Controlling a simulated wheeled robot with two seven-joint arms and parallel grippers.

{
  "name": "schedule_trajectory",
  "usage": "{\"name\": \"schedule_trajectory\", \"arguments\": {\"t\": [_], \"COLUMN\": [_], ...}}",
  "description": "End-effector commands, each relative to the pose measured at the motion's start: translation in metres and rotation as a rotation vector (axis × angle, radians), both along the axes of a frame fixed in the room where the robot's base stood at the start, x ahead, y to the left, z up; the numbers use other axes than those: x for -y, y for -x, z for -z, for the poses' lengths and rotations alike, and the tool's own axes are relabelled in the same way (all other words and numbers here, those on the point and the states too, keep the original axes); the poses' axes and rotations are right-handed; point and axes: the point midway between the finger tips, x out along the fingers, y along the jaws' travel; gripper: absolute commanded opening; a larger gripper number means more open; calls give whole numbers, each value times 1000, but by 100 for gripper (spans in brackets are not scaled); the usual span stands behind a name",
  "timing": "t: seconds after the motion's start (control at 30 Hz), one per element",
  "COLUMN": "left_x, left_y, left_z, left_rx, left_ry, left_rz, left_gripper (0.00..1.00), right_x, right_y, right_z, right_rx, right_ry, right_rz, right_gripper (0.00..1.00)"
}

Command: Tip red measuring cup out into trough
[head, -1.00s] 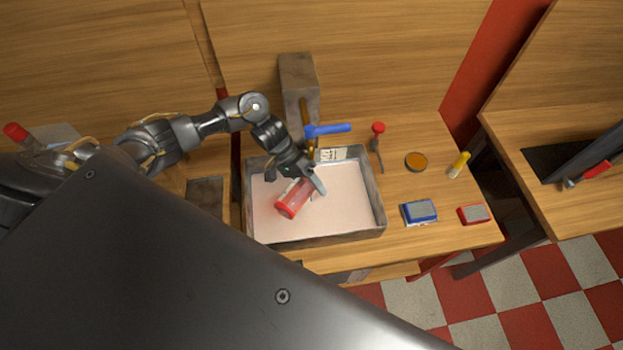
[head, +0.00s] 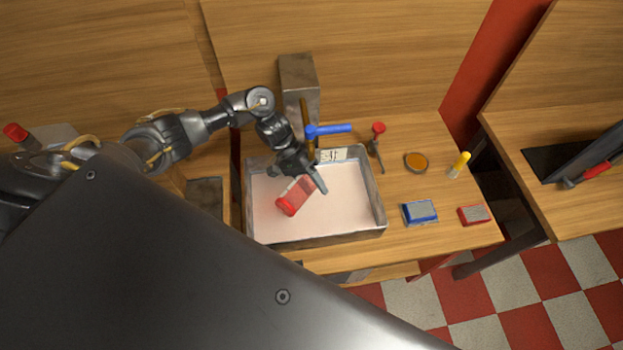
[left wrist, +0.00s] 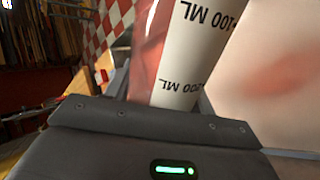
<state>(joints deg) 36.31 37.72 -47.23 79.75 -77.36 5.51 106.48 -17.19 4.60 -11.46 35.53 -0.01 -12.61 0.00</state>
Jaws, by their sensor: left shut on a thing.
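The red measuring cup (head: 290,204) is over the trough in the head view, lying tilted with its red end toward the lower left. My left gripper (head: 308,187) is shut on the red measuring cup. In the left wrist view the cup (left wrist: 150,60) fills the middle, with a white scale marked in ML. The trough (head: 380,205) is a grey metal tray with a pale pinkish-white floor. In the left wrist view a faint reddish patch shows on a pale surface at the right. My right gripper is not in view.
A blue-handled tap (head: 330,129) and a grey block (head: 299,75) stand behind the trough. To its right are a red-topped tool (head: 378,128), a round orange-brown dish (head: 415,161), a yellow-handled item (head: 460,163), a blue sponge (head: 420,211) and a red one (head: 473,214).

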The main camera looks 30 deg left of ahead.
Motion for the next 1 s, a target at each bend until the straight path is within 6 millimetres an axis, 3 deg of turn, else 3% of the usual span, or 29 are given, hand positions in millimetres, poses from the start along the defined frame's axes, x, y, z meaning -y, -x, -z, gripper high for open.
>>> {"name": "schedule_trajectory", "arguments": {"t": [0.47, 0.8, 1.0], "left_x": [0, -2, -1], "left_y": [0, 8, 6], "left_z": [0, -1, -3], "left_rx": [-44, 222, 254], "left_ry": [-6, 31, 35], "left_rz": [1, 0, 0], "left_gripper": [14, 14, 14], "right_x": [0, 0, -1], "right_y": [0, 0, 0], "right_z": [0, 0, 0], "right_rx": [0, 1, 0], "right_ry": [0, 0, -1], "right_rz": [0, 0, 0], "right_gripper": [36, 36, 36]}}
